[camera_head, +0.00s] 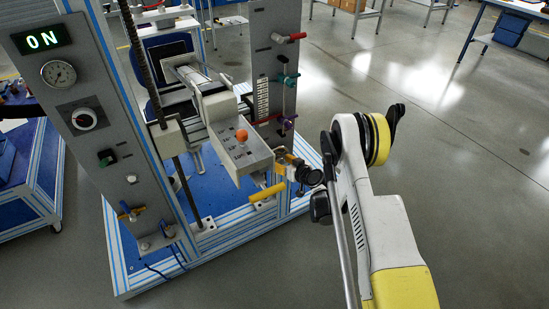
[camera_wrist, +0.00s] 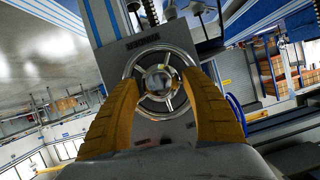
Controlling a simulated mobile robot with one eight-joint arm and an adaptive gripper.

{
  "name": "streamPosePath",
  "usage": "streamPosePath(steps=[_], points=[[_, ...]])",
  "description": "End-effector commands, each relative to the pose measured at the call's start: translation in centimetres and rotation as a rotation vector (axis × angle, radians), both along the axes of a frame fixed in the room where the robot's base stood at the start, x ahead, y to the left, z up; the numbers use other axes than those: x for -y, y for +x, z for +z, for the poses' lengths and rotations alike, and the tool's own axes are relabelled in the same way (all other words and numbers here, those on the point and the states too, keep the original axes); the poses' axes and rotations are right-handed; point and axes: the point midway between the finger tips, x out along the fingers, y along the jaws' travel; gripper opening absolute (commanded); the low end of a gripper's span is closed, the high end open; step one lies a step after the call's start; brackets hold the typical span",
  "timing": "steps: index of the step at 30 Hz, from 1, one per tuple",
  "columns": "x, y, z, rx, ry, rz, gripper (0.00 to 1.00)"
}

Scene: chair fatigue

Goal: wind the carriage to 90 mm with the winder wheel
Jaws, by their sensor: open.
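The winder wheel (camera_wrist: 158,105) is a round metal handwheel with spokes and a shiny hub, on a grey plate. In the wrist view it lies straight ahead between the two yellow fingers of my gripper (camera_wrist: 160,82). The fingers are spread to either side of the rim; I cannot tell whether they touch it. In the head view my gripper (camera_head: 272,174) is at the lower right of the rig, and the wheel is hidden or too small to make out. What seems to be the carriage, a grey box (camera_head: 255,160) with an orange knob (camera_head: 242,135), stands between the columns.
Floor (camera_head: 480,200) to the right is clear.

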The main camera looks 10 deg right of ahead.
Motion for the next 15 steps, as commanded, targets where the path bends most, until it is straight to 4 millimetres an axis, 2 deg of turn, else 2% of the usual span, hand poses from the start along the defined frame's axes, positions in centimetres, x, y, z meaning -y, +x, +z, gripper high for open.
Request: streamPosePath(steps=[5, 6, 11, 15], points=[[0.01, -0.01, 0.0, 0.0, 0.0, 0.0, 0.55], [0.0, 0.0, 0.0, 0.0, 0.0, 0.0, 0.5], [0.0, 0.01, 0.0, 0.0, 0.0, 0.0, 0.02], [-0.01, 0.02, 0.0, 0.0, 0.0, 0.0, 0.01]])
